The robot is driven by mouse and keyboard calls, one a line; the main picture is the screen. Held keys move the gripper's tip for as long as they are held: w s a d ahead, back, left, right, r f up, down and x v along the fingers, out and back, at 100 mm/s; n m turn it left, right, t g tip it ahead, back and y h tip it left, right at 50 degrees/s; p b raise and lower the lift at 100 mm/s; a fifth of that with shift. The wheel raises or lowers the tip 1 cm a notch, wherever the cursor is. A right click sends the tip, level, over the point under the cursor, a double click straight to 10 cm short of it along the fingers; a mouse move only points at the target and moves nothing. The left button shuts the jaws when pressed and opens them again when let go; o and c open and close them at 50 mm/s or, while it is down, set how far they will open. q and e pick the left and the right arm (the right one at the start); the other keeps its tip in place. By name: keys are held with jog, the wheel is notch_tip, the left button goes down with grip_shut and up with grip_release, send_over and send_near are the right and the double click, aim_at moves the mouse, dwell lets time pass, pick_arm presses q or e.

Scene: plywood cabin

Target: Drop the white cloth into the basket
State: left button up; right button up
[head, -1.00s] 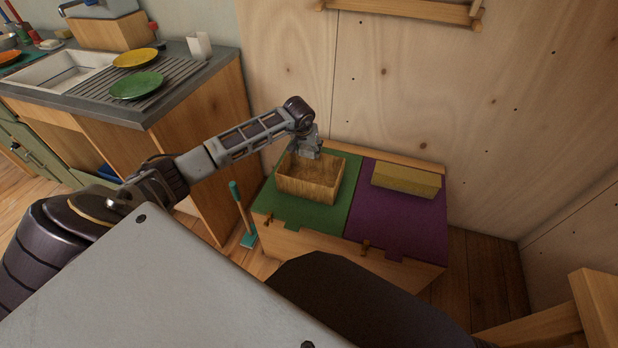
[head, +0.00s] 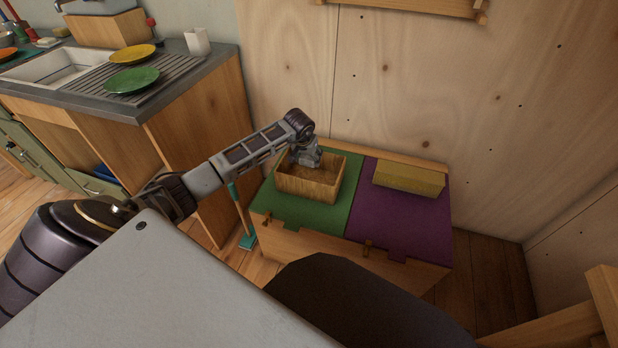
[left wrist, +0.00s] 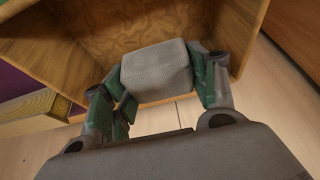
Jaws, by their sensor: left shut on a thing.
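The basket (head: 306,188) is an open wooden box on the green half of a low chest. My left gripper (head: 309,165) is at the basket's opening, near its back-left part, pointing down. In the left wrist view my left gripper (left wrist: 160,80) has green-padded fingers shut on the white cloth (left wrist: 155,68), which looks like a small folded, greyish-white block. The basket's inside (left wrist: 110,25) shows beyond the cloth. The cloth is hidden in the head view. I cannot tell whether it touches the basket's floor. My right gripper is not in view.
A yellowish box (head: 408,177) lies on the purple half (head: 390,220) of the chest, right of the basket. The plywood wall (head: 410,80) stands close behind. A counter (head: 190,90) with plates and a sink is at left. A teal-handled tool (head: 238,208) leans beside the chest.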

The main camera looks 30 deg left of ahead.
pick_arm(q)
jog(key=o, duration=1.1)
jog(key=shift+c, duration=0.2)
jog(key=v, duration=1.2)
jog(key=shift+n, duration=0.4)
dwell(0.4)
